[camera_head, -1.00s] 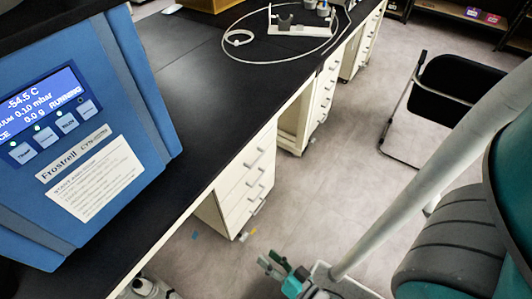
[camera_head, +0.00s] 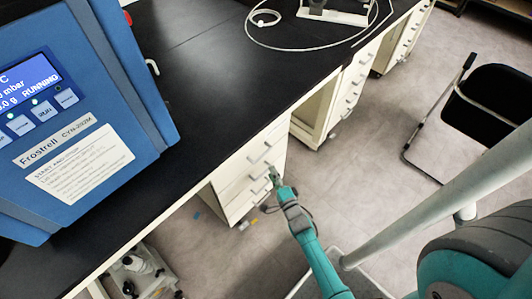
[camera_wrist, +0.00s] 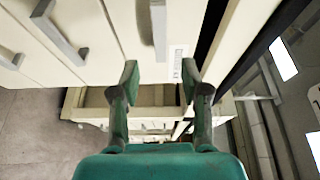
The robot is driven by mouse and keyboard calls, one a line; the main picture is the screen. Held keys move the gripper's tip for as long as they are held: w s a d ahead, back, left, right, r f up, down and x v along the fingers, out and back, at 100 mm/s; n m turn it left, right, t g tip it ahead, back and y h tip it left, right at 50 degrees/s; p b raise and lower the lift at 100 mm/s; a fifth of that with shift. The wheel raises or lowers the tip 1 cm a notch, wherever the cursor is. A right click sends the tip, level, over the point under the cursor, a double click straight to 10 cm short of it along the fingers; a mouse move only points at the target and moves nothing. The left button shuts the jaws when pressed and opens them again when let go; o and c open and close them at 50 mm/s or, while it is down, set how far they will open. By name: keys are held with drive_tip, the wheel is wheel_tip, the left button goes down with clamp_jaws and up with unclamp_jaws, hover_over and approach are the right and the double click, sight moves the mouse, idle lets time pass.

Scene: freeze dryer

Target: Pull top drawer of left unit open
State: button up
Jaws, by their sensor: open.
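The left unit (camera_head: 232,190) is a cream drawer cabinet under the black bench, and its drawer fronts look flush. Its top drawer (camera_head: 262,143) lies just below the bench edge and has a grey bar handle. In the wrist view, the drawer front nearest the dark bench edge has a bar handle (camera_wrist: 158,28) just beyond and between my fingertips; I take it for the top drawer's. My gripper (camera_head: 273,173) is in front of the unit. In the wrist view my gripper (camera_wrist: 160,76) is open, with nothing visible between its fingers.
A blue freeze dryer (camera_head: 80,110) stands on the black bench (camera_head: 215,85) at left. More cream drawer units (camera_head: 350,90) stand farther along the bench. A black folding chair (camera_head: 490,95) stands at right. Open floor (camera_head: 390,190) lies between bench and chair.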

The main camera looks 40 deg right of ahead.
sight(263, 156)
drive_tip(key=x, duration=1)
drive_tip(key=shift+w, duration=0.1)
drive_tip(key=shift+c, duration=0.3)
clamp_jaws()
drive_tip(key=shift+a, duration=0.1)
